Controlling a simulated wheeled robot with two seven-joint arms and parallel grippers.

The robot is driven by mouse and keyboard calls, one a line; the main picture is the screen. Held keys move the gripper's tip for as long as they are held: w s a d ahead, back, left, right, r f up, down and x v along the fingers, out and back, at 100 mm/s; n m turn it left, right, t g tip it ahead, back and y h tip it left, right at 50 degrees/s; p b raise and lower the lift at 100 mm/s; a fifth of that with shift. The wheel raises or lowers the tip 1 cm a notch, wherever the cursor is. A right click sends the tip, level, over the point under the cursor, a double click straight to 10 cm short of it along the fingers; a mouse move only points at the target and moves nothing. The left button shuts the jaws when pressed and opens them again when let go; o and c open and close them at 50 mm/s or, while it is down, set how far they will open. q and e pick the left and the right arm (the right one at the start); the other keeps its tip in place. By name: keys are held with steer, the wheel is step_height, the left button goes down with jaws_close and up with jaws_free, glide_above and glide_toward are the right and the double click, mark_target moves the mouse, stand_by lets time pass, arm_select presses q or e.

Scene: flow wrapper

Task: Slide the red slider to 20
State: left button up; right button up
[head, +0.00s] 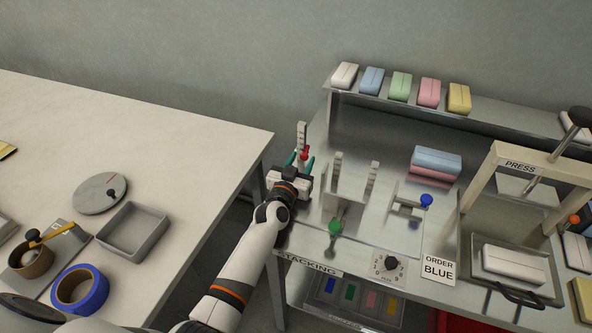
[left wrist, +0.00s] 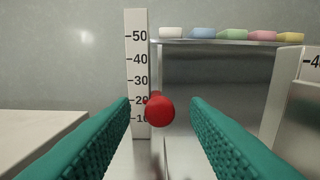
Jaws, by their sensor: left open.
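The red slider (left wrist: 160,110) is a round red knob beside an upright white scale (left wrist: 138,70) marked from 10 to 50. In the left wrist view the knob appears level with or just below the 20 mark, between 10 and 20. In the head view the red knob (head: 304,154) shows low on the scale post (head: 301,134) at the left end of the steel bench. My left gripper (head: 302,160) has teal fingers. It is open, with one finger on each side of the knob and visible gaps to it in the wrist view. My right gripper is not in view.
More upright scale posts (head: 373,176) stand right of the slider. A green knob (head: 335,227), a blue knob (head: 426,200) and a numbered dial (head: 391,263) are nearby. A shelf (head: 430,108) with coloured packs runs behind. A pale table (head: 170,135) lies left, beyond a gap.

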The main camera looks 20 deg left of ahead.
arm_select(q)
steer(key=s, duration=1.1)
steer(key=shift+s+a, duration=0.2)
steer(key=shift+s, duration=0.15)
